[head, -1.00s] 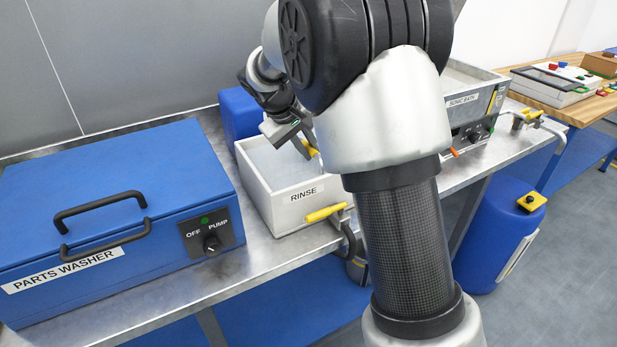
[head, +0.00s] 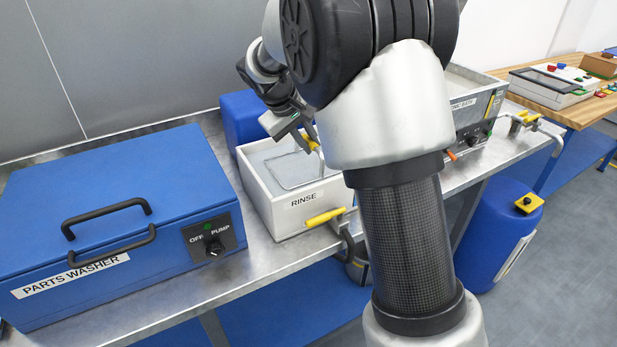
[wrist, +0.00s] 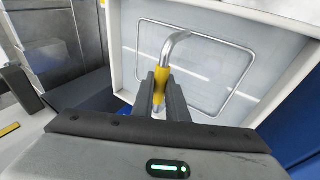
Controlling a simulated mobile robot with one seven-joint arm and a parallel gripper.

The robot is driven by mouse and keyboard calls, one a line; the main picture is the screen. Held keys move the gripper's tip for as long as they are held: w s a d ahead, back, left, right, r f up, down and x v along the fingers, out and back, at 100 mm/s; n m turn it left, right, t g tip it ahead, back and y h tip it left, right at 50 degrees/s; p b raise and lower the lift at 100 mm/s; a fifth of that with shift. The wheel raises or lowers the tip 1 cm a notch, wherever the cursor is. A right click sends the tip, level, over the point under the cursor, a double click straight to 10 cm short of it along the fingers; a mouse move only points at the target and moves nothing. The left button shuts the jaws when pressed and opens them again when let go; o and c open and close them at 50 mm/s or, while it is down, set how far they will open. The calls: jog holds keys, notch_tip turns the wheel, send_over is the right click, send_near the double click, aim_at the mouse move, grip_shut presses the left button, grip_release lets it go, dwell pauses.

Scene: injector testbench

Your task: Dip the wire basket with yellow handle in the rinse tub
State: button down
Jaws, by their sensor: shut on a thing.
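The rinse tub (head: 270,212) is a white box labelled RINSE on the steel bench, and its white wall also shows in the wrist view (wrist: 270,42). My gripper (head: 308,143) is above the tub. In the wrist view my gripper (wrist: 160,98) is shut on the yellow handle of the wire basket (wrist: 161,77). A bent metal rod runs from the handle to the basket's rectangular rim, which lies inside the tub's walls. The rim of the wire basket (head: 268,175) also shows in the head view. The basket's depth in the liquid is unclear. My arm hides the tub's right side.
A blue parts washer (head: 110,215) with black handles stands left of the tub. The sonic bath (head: 470,110) stands to the right, partly behind my arm. A blue container (head: 242,115) is behind the tub.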

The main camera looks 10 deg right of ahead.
notch_tip(320, 180, up, 12)
jog(key=p, duration=0.8)
dwell(0.3)
jog(key=shift+f, duration=0.2)
dwell(1.1)
